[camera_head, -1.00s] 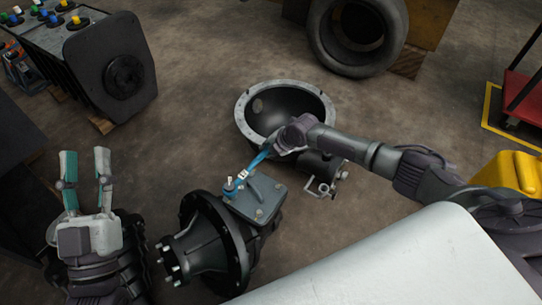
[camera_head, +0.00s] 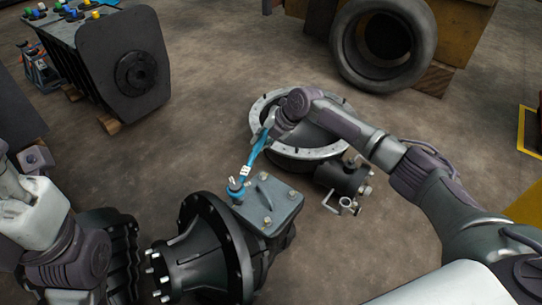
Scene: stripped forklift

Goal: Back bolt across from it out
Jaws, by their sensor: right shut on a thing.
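A grey cover plate (camera_head: 275,209) sits on a black flanged housing (camera_head: 205,245). Bolt heads show at its corners: one at the back (camera_head: 263,177), one at the right (camera_head: 291,194) and one at the front (camera_head: 267,221). My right gripper (camera_head: 266,134) is shut on a blue tool (camera_head: 253,160). The tool's round head (camera_head: 237,190) is over the plate's left corner and hides what is under it. My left gripper (camera_head: 30,212) is at the left edge, away from the plate; its fingers are mostly cut off.
A round metal bowl-like housing (camera_head: 300,153) stands behind the plate, under my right arm. A small black cylindrical part (camera_head: 342,178) lies to its right. A tyre (camera_head: 385,45) and a black counterweight-like block (camera_head: 128,68) stand farther back. Open floor lies between them.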

